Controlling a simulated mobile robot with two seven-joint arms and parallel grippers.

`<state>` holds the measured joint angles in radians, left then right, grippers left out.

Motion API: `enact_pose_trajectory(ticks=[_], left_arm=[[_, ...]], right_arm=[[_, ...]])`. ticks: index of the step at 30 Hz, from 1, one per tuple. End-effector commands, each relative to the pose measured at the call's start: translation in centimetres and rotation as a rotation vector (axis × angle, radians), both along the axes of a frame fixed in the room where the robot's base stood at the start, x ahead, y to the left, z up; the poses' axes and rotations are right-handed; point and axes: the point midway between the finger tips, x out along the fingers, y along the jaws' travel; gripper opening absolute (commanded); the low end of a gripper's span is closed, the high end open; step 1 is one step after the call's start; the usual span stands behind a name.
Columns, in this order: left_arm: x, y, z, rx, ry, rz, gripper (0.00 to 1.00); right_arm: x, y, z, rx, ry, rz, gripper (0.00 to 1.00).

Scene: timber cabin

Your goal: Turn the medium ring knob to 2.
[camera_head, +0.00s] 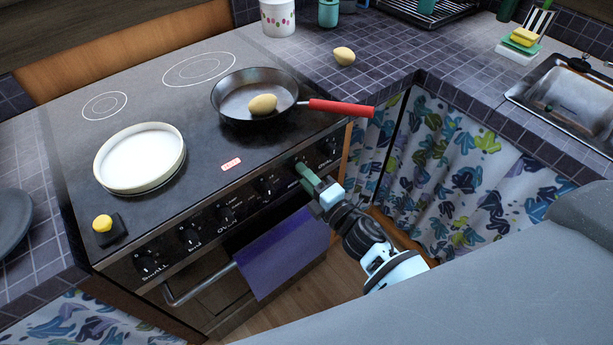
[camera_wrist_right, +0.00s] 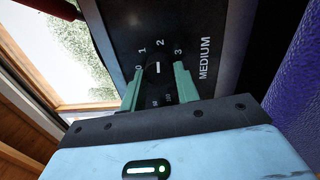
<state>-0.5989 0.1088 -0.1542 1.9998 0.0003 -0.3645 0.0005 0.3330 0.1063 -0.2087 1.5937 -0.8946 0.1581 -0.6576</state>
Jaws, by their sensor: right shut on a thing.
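The medium ring knob (camera_wrist_right: 155,79) is on the black stove front beside the word MEDIUM. Its dial shows 0, 1, 2 and 3. My right gripper (camera_head: 304,171) is shut on this knob, with one green finger on each side, as the right wrist view (camera_wrist_right: 158,73) shows. A short white mark on the knob lies just below the 2 and seems to point toward it. In the head view the fingers mostly hide the knob. My left gripper is not in view.
Other knobs (camera_head: 190,236) line the stove front. A pan (camera_head: 228,102) with a red handle holds a yellowish round thing. A white round dish (camera_head: 140,158) sits on the stove. A blue towel (camera_head: 283,254) hangs on the oven bar. A sink (camera_head: 570,100) is at the right.

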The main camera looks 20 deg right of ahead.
Motion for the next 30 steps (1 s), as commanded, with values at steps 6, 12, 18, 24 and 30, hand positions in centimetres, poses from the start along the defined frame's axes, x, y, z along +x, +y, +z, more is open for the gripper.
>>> enact_pose_trajectory(ticks=[6,12,18,24,30], left_arm=[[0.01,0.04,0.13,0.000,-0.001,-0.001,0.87],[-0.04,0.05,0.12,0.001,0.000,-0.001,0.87],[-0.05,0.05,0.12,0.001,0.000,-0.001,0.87],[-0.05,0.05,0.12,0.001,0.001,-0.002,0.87],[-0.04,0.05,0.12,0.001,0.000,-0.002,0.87]], right_arm=[[0.03,-0.05,0.09,0.046,0.015,-0.001,0.09],[0.04,-0.05,0.06,0.056,0.020,-0.001,0.09],[0.04,-0.05,0.06,0.055,0.019,-0.001,0.09],[0.03,-0.04,0.05,0.054,0.019,0.000,0.50],[0.02,-0.02,0.03,0.054,0.019,0.000,0.53]])
